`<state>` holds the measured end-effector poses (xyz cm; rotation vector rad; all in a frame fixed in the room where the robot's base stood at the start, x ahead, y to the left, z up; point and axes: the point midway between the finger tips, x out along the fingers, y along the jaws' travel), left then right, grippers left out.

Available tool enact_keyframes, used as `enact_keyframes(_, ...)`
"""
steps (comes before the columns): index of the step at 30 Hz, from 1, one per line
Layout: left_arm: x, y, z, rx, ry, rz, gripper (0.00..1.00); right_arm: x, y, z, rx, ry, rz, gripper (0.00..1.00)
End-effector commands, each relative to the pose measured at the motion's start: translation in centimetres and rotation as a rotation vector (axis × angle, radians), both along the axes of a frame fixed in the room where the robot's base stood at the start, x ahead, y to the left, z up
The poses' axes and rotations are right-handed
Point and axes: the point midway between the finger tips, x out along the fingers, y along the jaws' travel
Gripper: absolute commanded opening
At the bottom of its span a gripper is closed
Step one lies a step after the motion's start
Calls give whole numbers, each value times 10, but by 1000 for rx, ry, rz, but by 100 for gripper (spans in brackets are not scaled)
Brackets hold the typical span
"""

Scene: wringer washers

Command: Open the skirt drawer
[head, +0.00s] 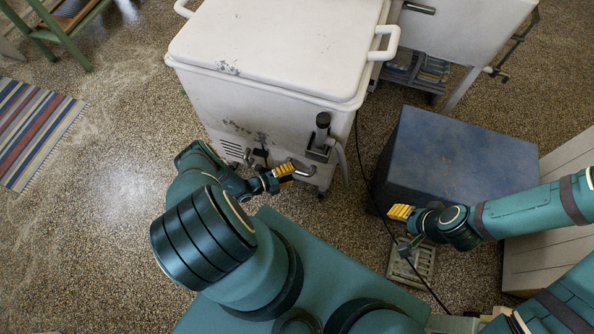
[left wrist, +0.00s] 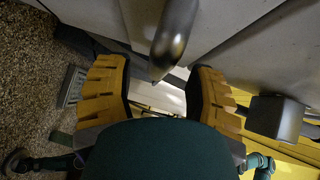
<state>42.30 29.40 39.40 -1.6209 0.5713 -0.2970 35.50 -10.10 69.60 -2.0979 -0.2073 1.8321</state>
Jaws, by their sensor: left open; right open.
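The white washer (head: 285,95) stands in front of me with its lid down. A curved metal handle (head: 304,172) sits low on its front, on the skirt. My left gripper (head: 284,171) is open close beside this handle. In the left wrist view the handle, a rounded grey metal bar (left wrist: 175,40), comes down between the two yellow-padded fingers of the left gripper (left wrist: 160,90), and I cannot tell whether they touch it. The drawer's edges are mostly hidden by my arm. My right gripper (head: 400,212) is open and empty near the blue box.
A dark blue box (head: 450,150) stands right of the washer. A dark cable (head: 362,180) runs over the floor past a floor grate (head: 410,262). A second white unit (head: 465,35) is behind. A striped rug (head: 35,130) lies left; the speckled floor beside it is clear.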

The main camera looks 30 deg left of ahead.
Motion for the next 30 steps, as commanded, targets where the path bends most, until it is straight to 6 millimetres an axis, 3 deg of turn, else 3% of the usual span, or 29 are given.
enact_keyframes(7,21,-13,-4,1,-1,-1,54,1,0,-2,0,-1,0,47)
enact_keyframes(18,24,-15,-4,1,0,-1,53,1,0,-2,0,-1,0,47)
enact_keyframes(21,24,-15,-4,1,0,-1,18,1,0,-2,0,-1,0,47)
enact_keyframes(23,24,-15,-4,1,0,-1,0,1,0,-2,0,-1,0,47)
enact_keyframes(30,24,-15,-4,1,0,0,0,0,0,-2,0,-1,0,47)
